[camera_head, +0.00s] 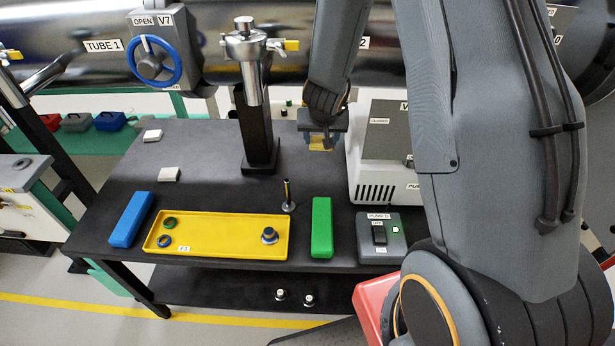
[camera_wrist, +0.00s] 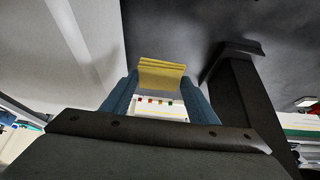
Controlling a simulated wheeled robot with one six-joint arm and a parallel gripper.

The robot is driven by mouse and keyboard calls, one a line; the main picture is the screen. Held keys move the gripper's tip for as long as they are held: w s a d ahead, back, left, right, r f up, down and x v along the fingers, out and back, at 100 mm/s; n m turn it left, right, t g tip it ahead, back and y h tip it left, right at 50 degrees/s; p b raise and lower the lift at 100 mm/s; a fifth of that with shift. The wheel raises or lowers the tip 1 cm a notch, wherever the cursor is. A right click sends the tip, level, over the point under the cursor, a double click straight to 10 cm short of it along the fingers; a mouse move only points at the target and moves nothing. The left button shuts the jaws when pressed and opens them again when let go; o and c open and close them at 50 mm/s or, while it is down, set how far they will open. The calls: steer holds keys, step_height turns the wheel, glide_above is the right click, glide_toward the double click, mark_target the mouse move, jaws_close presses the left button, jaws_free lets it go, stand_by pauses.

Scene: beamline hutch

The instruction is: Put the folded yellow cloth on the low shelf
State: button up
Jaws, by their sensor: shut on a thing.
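The folded yellow cloth (camera_wrist: 161,73) is between the two blue fingers of my gripper (camera_wrist: 160,98) in the wrist view. In the head view the cloth (camera_head: 320,143) shows as a small yellow patch under my gripper (camera_head: 321,138), which is shut on it. The gripper is over the back part of the black table (camera_head: 215,190), between the black post and the white pump box. The low shelf (camera_head: 235,290) is the dark board under the table top. Two small metal fittings (camera_head: 309,300) stand on its visible front part; much of the shelf is hidden by the table top.
A yellow tray (camera_head: 215,252) with small parts lies at the table front, between a blue block (camera_head: 131,219) and a green block (camera_head: 322,227). A switch box (camera_head: 381,238), the pump box (camera_head: 380,195) and a post with a valve (camera_head: 257,130) stand on the table.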

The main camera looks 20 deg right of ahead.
steer(key=b, duration=0.5)
glide_above(318, 174)
steer(key=s, duration=0.2)
step_height(318, 174, down, 6)
steer(key=r, duration=0.1)
steer(key=f, duration=1)
steer(key=shift+a+f, duration=0.1)
steer(key=shift+a, duration=0.25)
steer(key=shift+f, duration=0.2)
steer(key=o, duration=1.1)
